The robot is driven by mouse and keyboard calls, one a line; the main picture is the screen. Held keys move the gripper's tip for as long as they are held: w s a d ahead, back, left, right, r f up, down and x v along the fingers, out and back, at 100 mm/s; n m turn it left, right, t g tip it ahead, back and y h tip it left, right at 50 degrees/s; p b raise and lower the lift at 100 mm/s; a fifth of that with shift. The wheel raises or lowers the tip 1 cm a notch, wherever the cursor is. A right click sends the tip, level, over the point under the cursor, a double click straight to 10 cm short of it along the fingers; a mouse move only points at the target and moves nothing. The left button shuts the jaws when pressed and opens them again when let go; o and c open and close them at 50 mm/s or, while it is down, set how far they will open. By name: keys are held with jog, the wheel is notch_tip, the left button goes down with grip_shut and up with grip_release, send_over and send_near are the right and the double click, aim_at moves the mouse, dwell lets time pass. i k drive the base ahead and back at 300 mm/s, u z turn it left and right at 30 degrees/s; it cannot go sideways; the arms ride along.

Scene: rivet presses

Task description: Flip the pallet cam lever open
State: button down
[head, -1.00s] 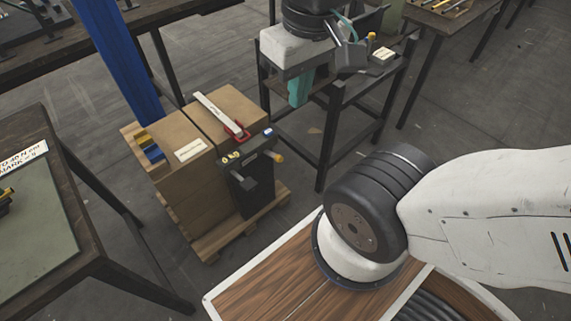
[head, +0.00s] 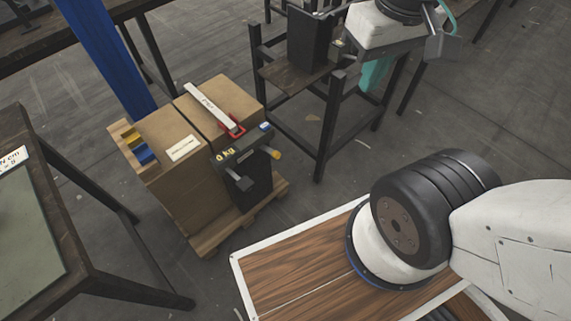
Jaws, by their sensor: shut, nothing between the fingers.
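The pallet (head: 205,243) stands on the floor left of centre and carries two brown cartons. A pale strap (head: 207,105) runs over the cartons to a small red lever (head: 233,127) at the front top edge. The lever is too small to tell whether it is open. A dark box (head: 247,185) with a "0 kg" label and an orange-tipped knob is at the pallet's front. My gripper (head: 372,82), with teal fingers, hangs below the white wrist at upper right. It looks shut and empty, well apart from the lever, partly hidden by the wrist.
A dark bench (head: 283,77) with a black upright unit (head: 309,38) stands behind the pallet, close to my gripper. A blue post (head: 105,55) rises behind the cartons. A table (head: 97,272) is at left. Bare floor lies between the pallet and the bench.

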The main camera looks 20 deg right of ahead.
aim_at(274, 153)
jog(key=k, duration=0.5)
jog(key=u, duration=1.1)
